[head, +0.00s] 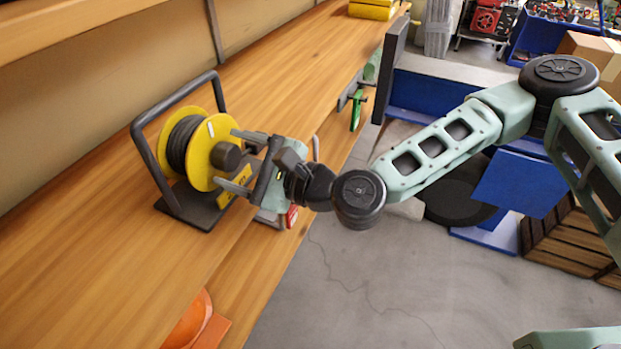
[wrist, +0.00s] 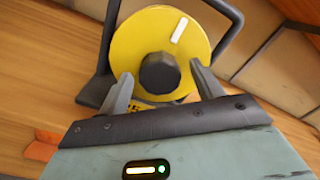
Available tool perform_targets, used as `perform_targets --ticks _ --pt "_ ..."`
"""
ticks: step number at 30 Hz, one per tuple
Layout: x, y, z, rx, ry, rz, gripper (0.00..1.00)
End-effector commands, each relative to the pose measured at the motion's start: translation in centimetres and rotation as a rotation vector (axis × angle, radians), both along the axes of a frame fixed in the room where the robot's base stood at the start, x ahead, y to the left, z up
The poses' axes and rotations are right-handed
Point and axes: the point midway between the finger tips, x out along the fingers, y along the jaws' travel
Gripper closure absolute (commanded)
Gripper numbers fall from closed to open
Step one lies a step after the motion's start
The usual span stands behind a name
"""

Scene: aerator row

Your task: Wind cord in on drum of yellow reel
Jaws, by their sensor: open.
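The yellow reel (head: 212,153) stands on the wooden bench in a dark frame (head: 137,130) with a flat base and an arched handle. Dark cord (head: 178,145) is wound on its drum between the two yellow flanges. A dark round knob (head: 226,156) sticks out from the near flange, which carries a white mark. In the wrist view the knob (wrist: 160,73) and the flange (wrist: 148,32) face the camera. My gripper (head: 241,161) is open, with one finger on each side of the knob. I cannot tell whether the fingers touch it. The drum is mostly hidden in the wrist view.
The wooden bench (head: 80,240) is clear in front of the reel. A green-handled clamp (head: 356,108) is at the bench edge farther back, and yellow cases (head: 372,8) lie at the far end. An orange object (head: 190,325) is below the near edge. The wall runs behind.

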Motion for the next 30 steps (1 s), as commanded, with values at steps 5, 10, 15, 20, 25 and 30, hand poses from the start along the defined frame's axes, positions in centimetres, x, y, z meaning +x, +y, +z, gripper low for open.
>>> perform_targets --ticks 5,10,15,20,25,30 --pt "-1.2 -3.1 -0.1 -0.001 0.004 -0.002 0.34" --pt "-2.7 -6.9 0.0 0.0 0.003 -0.003 0.34" --pt "-4.2 -10.5 0.1 0.001 0.004 -0.003 0.34" --pt "-4.4 -11.5 0.7 -0.001 0.006 -0.005 0.34" --pt "-5.2 -12.7 0.7 0.0 0.005 -0.003 0.34" --pt "-5.7 -14.3 0.4 -0.001 0.004 -0.005 0.34"
